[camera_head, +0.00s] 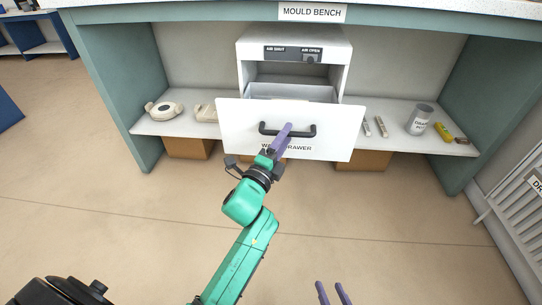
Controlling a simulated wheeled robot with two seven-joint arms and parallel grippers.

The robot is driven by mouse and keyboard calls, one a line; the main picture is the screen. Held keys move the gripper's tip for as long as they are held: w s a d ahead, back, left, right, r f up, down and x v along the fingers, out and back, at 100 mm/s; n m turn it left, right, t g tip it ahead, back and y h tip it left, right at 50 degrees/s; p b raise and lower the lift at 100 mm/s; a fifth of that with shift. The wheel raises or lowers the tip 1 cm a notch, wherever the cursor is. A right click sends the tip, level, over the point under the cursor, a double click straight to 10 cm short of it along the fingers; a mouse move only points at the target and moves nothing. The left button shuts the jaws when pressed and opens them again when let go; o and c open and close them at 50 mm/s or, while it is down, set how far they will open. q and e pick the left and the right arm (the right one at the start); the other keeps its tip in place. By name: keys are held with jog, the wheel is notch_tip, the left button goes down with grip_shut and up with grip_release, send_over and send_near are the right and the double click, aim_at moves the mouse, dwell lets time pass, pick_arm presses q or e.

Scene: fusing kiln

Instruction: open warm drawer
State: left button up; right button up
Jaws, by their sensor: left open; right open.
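The warm drawer (240,116) is a white front panel with a dark bar handle (301,132) and a partly covered label. It stands out from its white cabinet (344,55), and the drawer's inside (290,92) shows behind the panel. My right gripper (334,292) is open and empty at the bottom edge, well below the drawer.
The cabinet has an air slide switch (311,59). The mould bench's lower shelf (388,141) holds pale moulds (164,111) at left and a grey can (419,119), with small items, at right. Brown boxes (188,148) stand below. A white rack (515,200) stands far right. The front floor is clear.

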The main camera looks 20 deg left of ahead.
pick_arm(q)
jog(key=p+v, duration=0.1)
jog(key=v, duration=1.2)
jog(key=shift+d, duration=0.1)
